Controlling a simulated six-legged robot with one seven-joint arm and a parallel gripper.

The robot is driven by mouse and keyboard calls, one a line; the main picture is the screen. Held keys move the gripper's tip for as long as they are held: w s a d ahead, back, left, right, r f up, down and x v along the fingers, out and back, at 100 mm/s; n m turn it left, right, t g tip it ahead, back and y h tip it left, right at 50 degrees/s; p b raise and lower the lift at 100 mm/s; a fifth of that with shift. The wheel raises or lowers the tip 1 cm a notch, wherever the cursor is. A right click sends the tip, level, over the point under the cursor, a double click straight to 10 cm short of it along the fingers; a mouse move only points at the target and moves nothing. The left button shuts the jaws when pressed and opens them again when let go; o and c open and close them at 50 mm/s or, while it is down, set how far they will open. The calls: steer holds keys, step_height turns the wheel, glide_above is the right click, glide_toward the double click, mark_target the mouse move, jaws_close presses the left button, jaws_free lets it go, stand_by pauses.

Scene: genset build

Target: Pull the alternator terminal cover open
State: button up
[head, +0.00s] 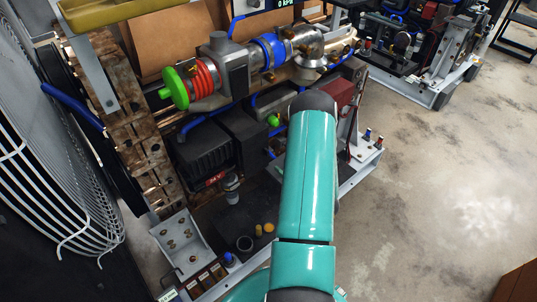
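My teal arm reaches up the middle of the head view and ends in a dark rounded joint. My gripper does not show; it is hidden behind the arm or out of the picture. I cannot clearly pick out the alternator terminal cover. A black box-shaped housing (203,152) sits on the machine left of my arm, with a small red label on its lower front. A dark red box (341,92) stands on the machine just right of my arm's dark joint, partly hidden by it. I cannot tell whether either is the cover.
A wire fan guard (50,150) stands at the left. A pipe assembly with a green disc (174,87) and blue clamp (271,50) crosses the top. A grey angled bracket (182,245) is at lower left. A second machine frame (425,90) stands upper right. The concrete floor (440,215) at right is clear.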

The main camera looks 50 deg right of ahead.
mark_target(268, 154)
steer(key=w, duration=0.6)
steer(key=w+d, duration=0.1)
steer(key=w, duration=0.2)
jaws_close()
